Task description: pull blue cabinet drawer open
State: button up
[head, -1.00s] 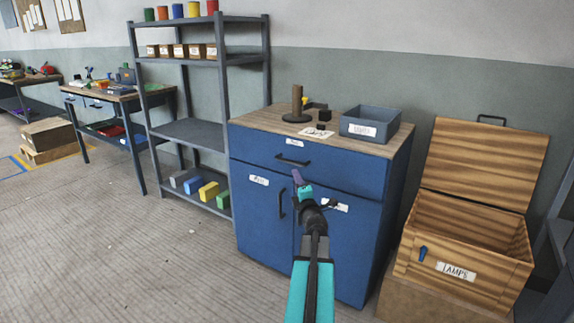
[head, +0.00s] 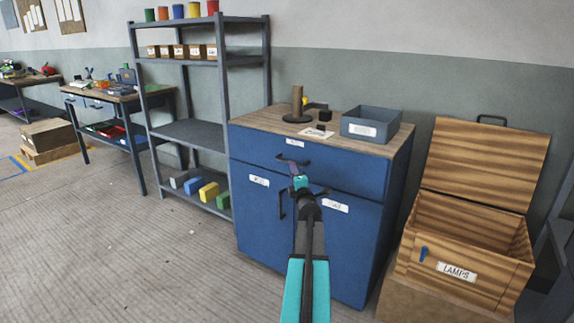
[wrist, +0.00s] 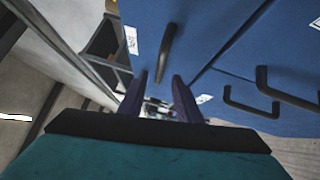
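The blue cabinet (head: 300,240) has one wide drawer (head: 345,170) across its top, which looks shut and flush. Its dark bar handle (head: 292,159) is below a small white label. In the wrist view the drawer handle (wrist: 168,52) runs lengthwise, just beyond the fingertips and roughly in line with the gap between them. My gripper (head: 297,170) is just in front of the drawer, slightly below the handle. Its two purple fingers (wrist: 162,80) are apart with nothing between them. I cannot tell whether they touch the handle.
Below the drawer are two doors with dark handles (head: 282,205). A grey bin (head: 371,126) and a dark stand sit on the cabinet top. A shelf rack (head: 185,130) stands left, an open wooden lamps crate (head: 465,245) right.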

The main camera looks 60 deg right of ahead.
jog(key=shift+x, duration=3.8)
jog(key=shift+c, duration=0.3)
grip_shut()
